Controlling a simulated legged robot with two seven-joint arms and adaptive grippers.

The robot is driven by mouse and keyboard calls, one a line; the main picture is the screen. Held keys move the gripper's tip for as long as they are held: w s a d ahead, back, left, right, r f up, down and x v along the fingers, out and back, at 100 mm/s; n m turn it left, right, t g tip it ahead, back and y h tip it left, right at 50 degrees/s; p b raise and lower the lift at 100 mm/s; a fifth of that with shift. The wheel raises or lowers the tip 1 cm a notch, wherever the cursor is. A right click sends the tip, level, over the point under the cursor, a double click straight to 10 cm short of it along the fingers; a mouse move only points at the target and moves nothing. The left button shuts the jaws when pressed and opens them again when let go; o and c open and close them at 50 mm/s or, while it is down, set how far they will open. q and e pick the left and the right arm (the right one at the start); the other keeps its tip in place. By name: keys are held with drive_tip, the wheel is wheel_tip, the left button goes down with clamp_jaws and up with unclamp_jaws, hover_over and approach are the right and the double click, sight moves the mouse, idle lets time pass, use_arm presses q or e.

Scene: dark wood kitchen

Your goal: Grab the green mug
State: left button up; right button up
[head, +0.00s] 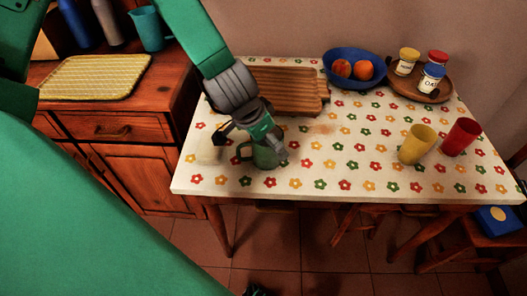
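The green mug (265,158) stands upright near the front left of the flower-patterned table, with its handle toward the left. My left gripper (250,148) comes down over it from above. Its fingers are spread, one to the left by the handle and one at the mug's right side. The gripper hides the mug's rim and upper part. I cannot tell whether the fingers touch the mug.
The table (330,180) also holds a wooden board (285,88), a blue fruit bowl (352,55), a round tray with jars (405,88), a yellow cup (416,144) and a red cup (460,137). The table is clear right of the mug. A wooden cabinet (130,150) stands left.

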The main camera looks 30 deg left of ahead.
use_arm(q)
drive_tip(key=shift+w+d+f, duration=0.2)
drive_tip(key=shift+d+f, duration=0.05)
drive_tip(key=shift+f, duration=0.15)
drive_tip(key=shift+r, duration=0.1)
drive_tip(key=shift+c, duration=0.3)
drive_tip(key=shift+a, duration=0.15)
drive_tip(key=c, duration=1.4)
drive_tip(key=shift+a, duration=0.1)
